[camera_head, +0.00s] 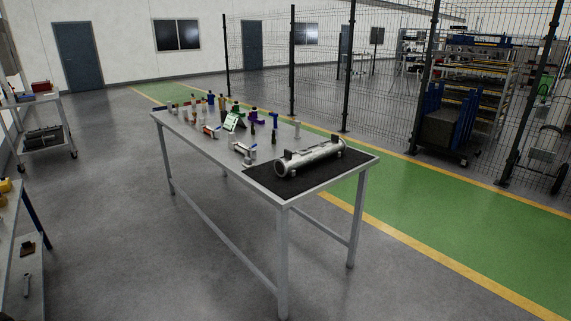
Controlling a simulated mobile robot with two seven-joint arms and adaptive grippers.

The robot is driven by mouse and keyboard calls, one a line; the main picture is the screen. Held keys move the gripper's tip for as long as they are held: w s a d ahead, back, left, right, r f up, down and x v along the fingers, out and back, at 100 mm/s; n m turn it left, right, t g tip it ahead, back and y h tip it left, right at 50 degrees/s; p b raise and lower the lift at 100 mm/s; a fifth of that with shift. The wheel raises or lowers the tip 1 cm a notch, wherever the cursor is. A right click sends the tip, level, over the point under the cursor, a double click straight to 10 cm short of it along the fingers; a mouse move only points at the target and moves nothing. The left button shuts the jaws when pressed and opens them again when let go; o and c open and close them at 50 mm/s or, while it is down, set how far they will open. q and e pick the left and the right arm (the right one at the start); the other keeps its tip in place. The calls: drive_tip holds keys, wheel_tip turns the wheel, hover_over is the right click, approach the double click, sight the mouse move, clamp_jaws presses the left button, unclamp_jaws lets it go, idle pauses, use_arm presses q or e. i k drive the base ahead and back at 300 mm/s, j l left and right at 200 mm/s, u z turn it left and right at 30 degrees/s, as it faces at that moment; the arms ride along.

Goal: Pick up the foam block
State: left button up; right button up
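I cannot pick out a foam block for certain in the head view. A long grey table (218,157) stands in the middle, with many small parts on its far half, too small to tell apart. A metal cylinder (312,158) lies on a black mat (317,178) at the near right end. Neither of my grippers is in view.
A cart (43,127) stands at far left, and part of a bench (14,222) with small items shows at the left edge. Grey floor (130,235) is open left of the table. A green walkway (460,220) and mesh fence (322,75) lie to the right.

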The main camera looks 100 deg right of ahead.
sight(247, 163)
drive_tip(key=z, duration=3.15)
drive_tip(key=i+j+z, duration=0.1)
drive_tip(key=z, duration=0.3)
drive_tip(key=j+z, duration=0.1)
drive_tip(key=z, duration=0.3)
drive_tip(key=i+j+z, duration=0.1)
drive_tip(key=z, duration=0.3)
drive_tip(key=i+j+z, duration=0.1)
drive_tip(key=j+z, duration=0.2)
drive_tip(key=j, duration=0.15)
drive_tip(key=j+z, duration=0.25)
drive_tip(key=j, duration=0.2)
drive_tip(key=j+z, duration=0.25)
drive_tip(key=j, duration=0.7)
drive_tip(key=j+z, duration=0.25)
drive_tip(key=j, duration=0.7)
